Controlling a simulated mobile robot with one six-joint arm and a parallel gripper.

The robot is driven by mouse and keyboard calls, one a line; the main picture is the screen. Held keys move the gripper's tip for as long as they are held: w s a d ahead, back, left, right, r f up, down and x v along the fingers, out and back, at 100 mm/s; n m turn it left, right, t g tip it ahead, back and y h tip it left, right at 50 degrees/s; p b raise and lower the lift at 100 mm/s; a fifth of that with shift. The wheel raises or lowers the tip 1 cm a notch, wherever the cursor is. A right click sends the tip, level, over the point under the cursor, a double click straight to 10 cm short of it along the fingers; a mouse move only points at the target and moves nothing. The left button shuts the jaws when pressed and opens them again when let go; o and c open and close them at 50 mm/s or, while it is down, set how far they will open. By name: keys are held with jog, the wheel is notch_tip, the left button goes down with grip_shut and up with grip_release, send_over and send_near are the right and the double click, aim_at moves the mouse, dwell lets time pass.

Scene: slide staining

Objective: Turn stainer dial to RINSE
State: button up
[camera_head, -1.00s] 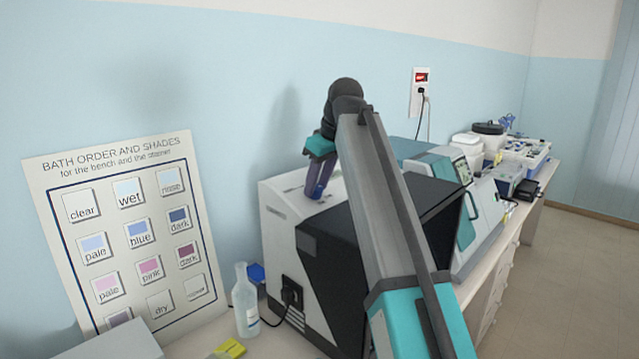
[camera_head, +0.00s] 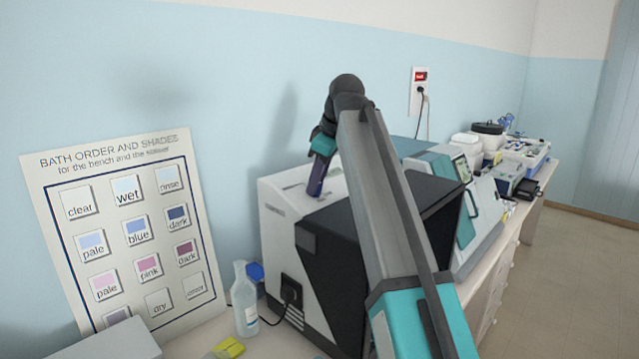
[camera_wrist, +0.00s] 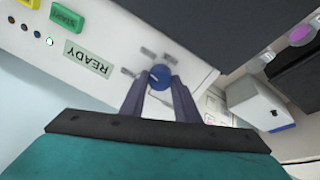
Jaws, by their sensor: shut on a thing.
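The stainer (camera_head: 285,235) is a white and black machine on the bench in the head view. In the wrist view its white panel carries a round blue dial (camera_wrist: 160,77) with small grey labels around it, too small to read. My gripper (camera_wrist: 159,84) is shut on the dial, one purple finger on each side of it. In the head view my gripper (camera_head: 317,188) points down at the top of the stainer; the dial is hidden there.
The wrist view shows a READY label (camera_wrist: 88,58), a green button (camera_wrist: 67,17) and a yellow button (camera_wrist: 28,3) beside the dial. In the head view a clear bottle (camera_head: 245,300) and a shade chart (camera_head: 125,235) stand left of the stainer.

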jog(key=n+b, duration=0.1)
jog(key=n, duration=0.3)
jog(key=shift+f, duration=0.1)
jog(key=n+b, duration=0.2)
jog(key=n, duration=0.3)
jog(key=shift+n, duration=0.4)
jog(key=n+b, duration=0.2)
jog(key=n, duration=0.3)
jog(key=shift+s+f+y, duration=0.1)
jog(key=shift+y, duration=0.2)
jog(key=n+b, duration=0.1)
jog(key=n, duration=0.4)
jog(key=shift+d+g+b, duration=0.15)
jog(key=shift+g+b, duration=0.25)
jog(key=shift+n, duration=0.4)
jog(key=o, duration=1)
jog(key=shift+o, duration=0.2)
